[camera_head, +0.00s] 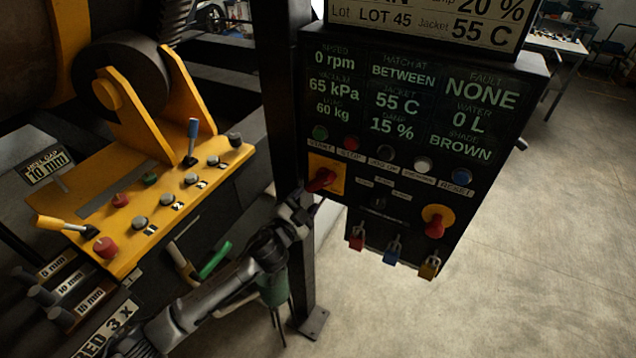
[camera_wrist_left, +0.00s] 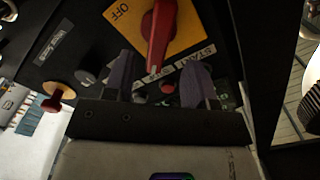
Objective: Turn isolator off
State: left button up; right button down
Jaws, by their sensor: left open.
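The isolator is a red rotary handle (camera_head: 322,180) on a yellow plate (camera_head: 338,169), at the lower left of the dark control panel (camera_head: 375,180). In the wrist view the red handle (camera_wrist_left: 160,32) runs up and down the picture, on a yellow plate (camera_wrist_left: 190,36) marked OFF at its upper left. My left gripper (camera_head: 308,203) is at the panel, just below the handle. In the wrist view its fingers (camera_wrist_left: 158,78) are apart, and the handle's near end appears between their tips. I cannot tell whether they touch it. My right gripper is not in view.
A red knob on a yellow disc (camera_head: 437,220) sits at the panel's lower right. Red, blue and yellow padlocks (camera_head: 392,250) hang below. A row of push buttons (camera_head: 386,152) lies above the isolator. A yellow console (camera_head: 150,200) with levers stands left; open floor lies right.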

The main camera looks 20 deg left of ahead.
aim_at(315, 187)
pick_arm(q)
jog(key=w, duration=0.4)
jog(key=w+d, duration=0.1)
jog(key=w, duration=0.2)
jog(key=shift+w, duration=0.1)
jog(key=c, duration=0.9)
